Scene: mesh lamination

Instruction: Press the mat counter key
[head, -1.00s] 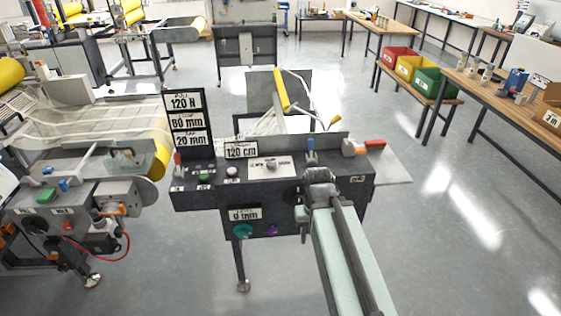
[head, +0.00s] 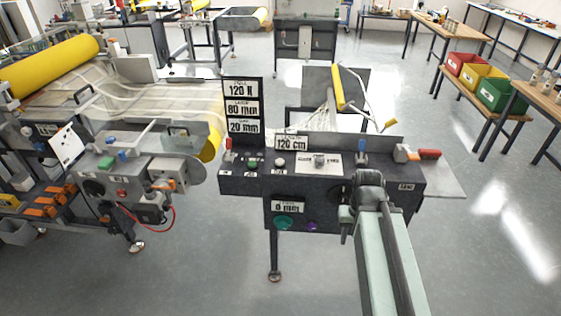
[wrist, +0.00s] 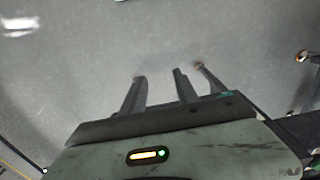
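The dark console (head: 240,186) stands ahead in the head view. The small labels are unreadable, so I cannot tell which is the mat counter key. My gripper (wrist: 158,73) is empty, its two fingers apart, over grey floor in the wrist view. My arm hides part of the console's right front.
A sign (head: 242,105) reads 120 N, 80 mm and 20 mm; a smaller plate (head: 291,143) reads 120 cm. A machine with a yellow roll (head: 50,65) stands left. Red, yellow and green bins (head: 502,94) are at right. Open floor (head: 480,250) lies at front right.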

